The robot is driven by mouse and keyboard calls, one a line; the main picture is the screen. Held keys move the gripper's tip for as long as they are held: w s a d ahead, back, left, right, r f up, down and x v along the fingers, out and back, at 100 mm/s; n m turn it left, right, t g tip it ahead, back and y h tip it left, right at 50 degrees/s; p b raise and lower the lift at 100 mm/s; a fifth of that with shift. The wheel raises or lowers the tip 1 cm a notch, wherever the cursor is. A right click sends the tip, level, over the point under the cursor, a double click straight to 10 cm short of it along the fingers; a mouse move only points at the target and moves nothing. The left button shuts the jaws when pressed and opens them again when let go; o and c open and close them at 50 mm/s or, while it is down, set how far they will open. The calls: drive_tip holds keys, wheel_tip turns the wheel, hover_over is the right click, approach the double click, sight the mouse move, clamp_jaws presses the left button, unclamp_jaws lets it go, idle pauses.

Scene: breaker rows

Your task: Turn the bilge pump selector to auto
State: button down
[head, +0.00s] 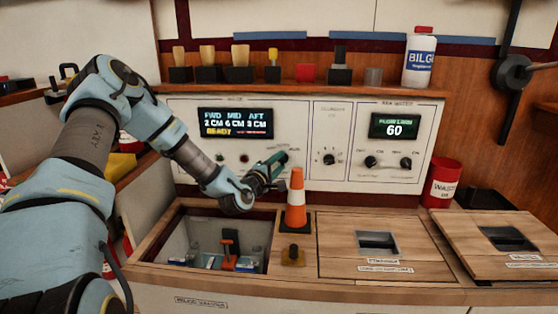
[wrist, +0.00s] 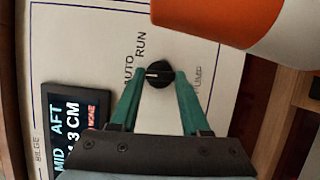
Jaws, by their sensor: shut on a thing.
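The bilge pump selector (wrist: 158,76) is a small round black knob with a white pointer line. Its labels AUTO (wrist: 128,73) and RUN (wrist: 140,44) are printed beside it, with a third label on the other side too small to read. The pointer line faces picture-left, roughly toward AUTO. My gripper (wrist: 158,82) has its two green fingers on either side of the knob and is shut on it. In the head view my gripper (head: 274,165) is at the panel's lower middle, and its fingers and arm hide the knob.
An orange and white cone (head: 296,197) stands close to the right of my gripper and also shows in the wrist view (wrist: 215,15). An open bilge hatch (head: 180,222) is below. The bilge display (head: 235,122) reads READY. Other knobs (head: 329,158) sit farther right.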

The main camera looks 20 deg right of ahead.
drive_tip(key=shift+m, duration=0.3)
drive_tip(key=shift+c, duration=1.9)
unclamp_jaws()
drive_tip(key=shift+a, duration=0.1)
drive_tip(key=p+v, duration=0.1)
drive_tip(key=v, duration=0.9)
drive_tip(key=shift+s+a, duration=0.2)
drive_tip(key=shift+a, duration=0.05)
